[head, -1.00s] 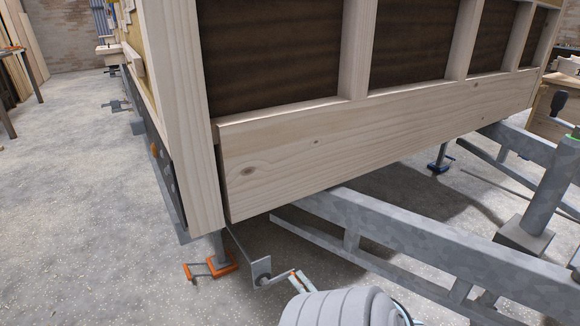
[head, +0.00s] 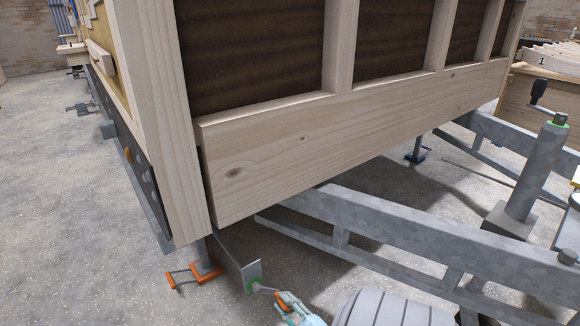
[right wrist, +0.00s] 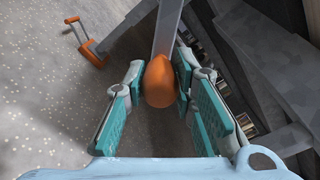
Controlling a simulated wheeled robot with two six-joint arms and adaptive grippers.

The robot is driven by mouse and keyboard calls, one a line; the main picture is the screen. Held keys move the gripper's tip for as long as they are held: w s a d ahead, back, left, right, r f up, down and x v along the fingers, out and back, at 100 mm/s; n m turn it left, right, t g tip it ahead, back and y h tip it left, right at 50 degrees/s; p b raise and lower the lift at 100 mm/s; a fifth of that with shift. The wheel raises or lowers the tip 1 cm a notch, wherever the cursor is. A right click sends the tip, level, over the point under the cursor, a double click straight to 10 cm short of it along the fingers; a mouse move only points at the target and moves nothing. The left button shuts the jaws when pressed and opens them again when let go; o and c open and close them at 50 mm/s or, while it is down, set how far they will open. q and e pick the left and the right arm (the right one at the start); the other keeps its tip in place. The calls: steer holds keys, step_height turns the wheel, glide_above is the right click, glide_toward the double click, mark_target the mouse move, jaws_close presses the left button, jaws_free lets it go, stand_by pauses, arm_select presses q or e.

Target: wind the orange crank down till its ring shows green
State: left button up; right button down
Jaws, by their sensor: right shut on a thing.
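The orange crank (head: 281,296) sticks out from a grey bracket under the front corner of the hut trailer. The ring (head: 251,285) at the crank's root shows green. In the head view my right gripper (head: 286,303) is at the crank's handle, low in the picture. In the right wrist view its teal-padded fingers (right wrist: 160,90) are on both sides of the orange knob (right wrist: 158,84), shut on it. The grey crank arm (right wrist: 167,30) runs up from the knob. The orange foot (head: 207,270) of this leg is at the floor. My left gripper is not in view.
The timber wall (head: 320,145) of the hut overhangs the crank. Grey drawbar beams (head: 400,228) run to the right. Open concrete floor (head: 70,210) lies to the left.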

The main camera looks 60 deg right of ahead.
steer(key=shift+w+a, duration=0.2)
steer(key=shift+w, duration=0.05)
stand_by(0.3)
steer(key=c, duration=1.3)
jaws_free()
steer(key=shift+r, duration=0.1)
steer(key=shift+s+d, duration=0.1)
steer(key=shift+s, duration=0.2)
steer(key=v, duration=1.1)
steer(key=shift+s, duration=0.3)
